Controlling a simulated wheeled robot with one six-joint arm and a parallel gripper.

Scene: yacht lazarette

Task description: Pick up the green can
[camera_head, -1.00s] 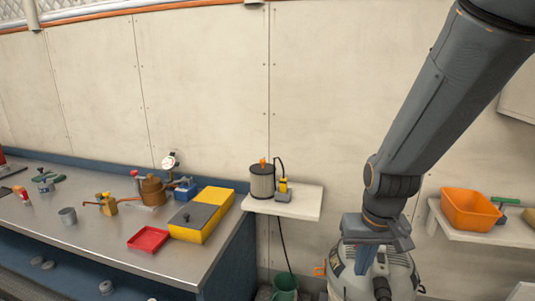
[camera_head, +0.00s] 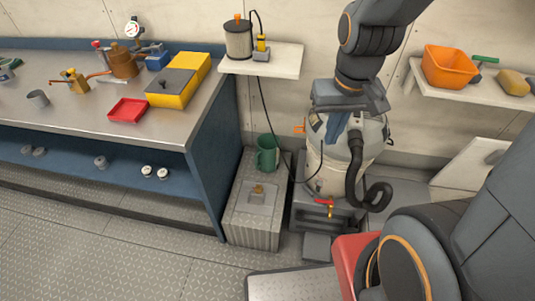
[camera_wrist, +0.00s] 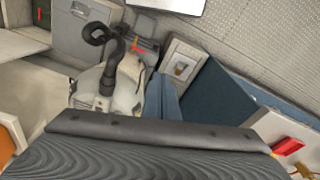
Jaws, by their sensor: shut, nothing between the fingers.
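The green can (camera_head: 267,153) looks like a mug with a handle. It stands upright at the back of a grey ribbed box (camera_head: 252,224) on the floor, between the workbench and a white tank. My gripper (camera_head: 337,128) hangs with its fingers pointing down, in front of the tank in the picture, right of the can and apart from it. It is shut and empty. The grey box also shows in the wrist view (camera_wrist: 198,52), but I cannot make out the can there.
A shelf (camera_head: 285,62) with a filter canister (camera_head: 238,40) juts out above the can, and its cord hangs nearby. The workbench (camera_head: 215,150) stands left. The white tank (camera_head: 335,165) with a black hose (camera_head: 355,165) stands right. Floor in front is mostly open.

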